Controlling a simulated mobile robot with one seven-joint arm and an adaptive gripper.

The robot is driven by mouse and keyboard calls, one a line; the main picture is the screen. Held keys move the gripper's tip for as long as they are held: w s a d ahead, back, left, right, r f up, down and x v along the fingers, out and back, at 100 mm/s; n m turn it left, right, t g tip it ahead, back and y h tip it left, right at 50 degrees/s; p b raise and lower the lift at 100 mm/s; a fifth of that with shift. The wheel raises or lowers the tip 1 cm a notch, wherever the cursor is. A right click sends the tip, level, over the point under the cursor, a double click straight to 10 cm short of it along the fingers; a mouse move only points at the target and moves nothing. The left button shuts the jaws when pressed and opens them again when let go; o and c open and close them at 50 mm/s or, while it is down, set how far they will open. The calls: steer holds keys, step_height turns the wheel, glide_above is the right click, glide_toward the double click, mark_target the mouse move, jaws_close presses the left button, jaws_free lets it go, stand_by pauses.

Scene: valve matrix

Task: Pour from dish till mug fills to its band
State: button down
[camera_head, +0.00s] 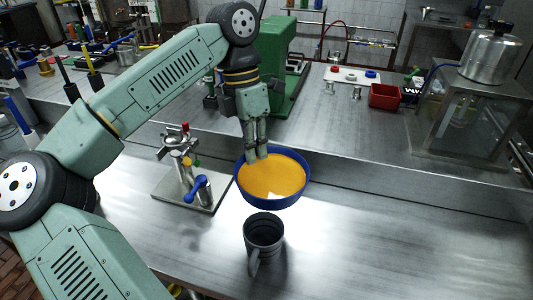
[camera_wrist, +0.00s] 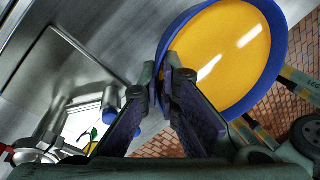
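A blue dish (camera_head: 272,205) holds yellow-orange liquid (camera_head: 272,177) and looks roughly level. In the wrist view the dish (camera_wrist: 245,105) fills the upper right. My gripper (camera_head: 258,155) points down at the dish's far rim; in the wrist view its fingers (camera_wrist: 162,78) are close together with the rim between their tips, shut on it. A dark grey mug (camera_head: 264,238) stands upright on the counter just in front of the dish, handle towards the camera. Its inside looks dark, with no orange visible. Its band is not clear. The mug does not show in the wrist view.
A metal plate with a valve fixture and blue lever (camera_head: 195,187) stands left of the dish. The steel counter (camera_head: 420,225) is clear to the right. Behind a raised ledge are a green machine (camera_head: 275,60), a red bin (camera_head: 384,96) and a glass box with a metal pot (camera_head: 490,55).

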steer(key=shift+s+a+r+t+h+b, duration=0.1)
steer(key=shift+s+r+t+h+b, duration=0.15)
steer(key=shift+r+t+b, duration=0.7)
steer(key=shift+s+r+t+h+b, duration=0.1)
steer(key=shift+r+t+h+b, duration=0.15)
steer(key=shift+r+t+b, duration=0.7)
steer(key=shift+s+a+r+m+t+h+b, duration=0.15)
steer(key=shift+s+r+t+b, duration=0.2)
steer(key=shift+t+b, duration=0.5)
steer(key=shift+s+r+m+t+h+b, duration=0.15)
steer(key=shift+r+t+b, duration=0.3)
steer(key=shift+b, duration=0.65)
